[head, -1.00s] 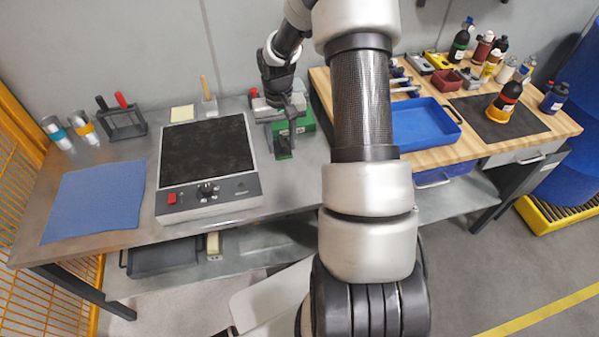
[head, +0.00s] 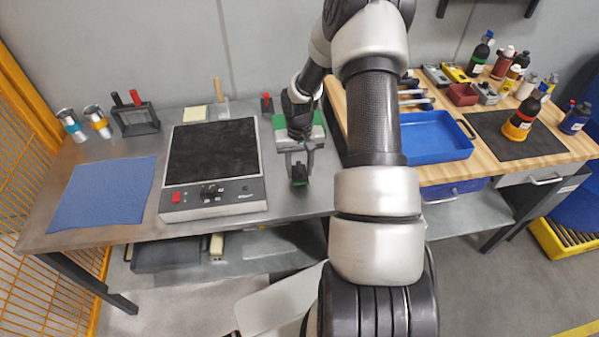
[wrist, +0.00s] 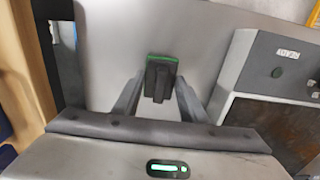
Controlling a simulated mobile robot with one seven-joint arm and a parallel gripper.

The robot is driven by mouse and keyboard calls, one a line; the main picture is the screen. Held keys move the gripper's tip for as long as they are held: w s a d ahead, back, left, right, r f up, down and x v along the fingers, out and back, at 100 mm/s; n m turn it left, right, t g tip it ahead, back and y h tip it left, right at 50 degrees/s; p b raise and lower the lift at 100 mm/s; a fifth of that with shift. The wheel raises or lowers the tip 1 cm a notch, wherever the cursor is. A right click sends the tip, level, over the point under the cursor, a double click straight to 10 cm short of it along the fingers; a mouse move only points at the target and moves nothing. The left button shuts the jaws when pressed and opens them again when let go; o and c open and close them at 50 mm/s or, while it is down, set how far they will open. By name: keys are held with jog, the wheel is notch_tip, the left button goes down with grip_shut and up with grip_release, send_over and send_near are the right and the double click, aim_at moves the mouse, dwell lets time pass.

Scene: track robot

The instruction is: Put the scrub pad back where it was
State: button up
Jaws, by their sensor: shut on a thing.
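In the wrist view this dark and green block (wrist: 161,77) is between my fingertips. My gripper (head: 298,163) points downward and is shut on it. The block is over the grey metal bench (head: 235,222), near its right part; I cannot tell whether it touches the bench. A green and grey case (head: 318,131) stands just behind my gripper and is partly hidden by it.
The hot plate (head: 212,197) stands left of my gripper, with a blue cloth (head: 103,194) further left. A black rack (head: 136,122) and a yellow pad (head: 195,114) are at the back. A blue tray (head: 432,137) is on the wooden bench at right. Bare bench lies in front of my gripper.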

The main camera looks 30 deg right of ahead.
aim_at(299, 167)
jog(key=shift+f, duration=1)
jog(key=o, duration=1)
jog(key=shift+r, duration=0.1)
notch_tip(299, 167, up, 12)
jog(key=shift+r, duration=0.1)
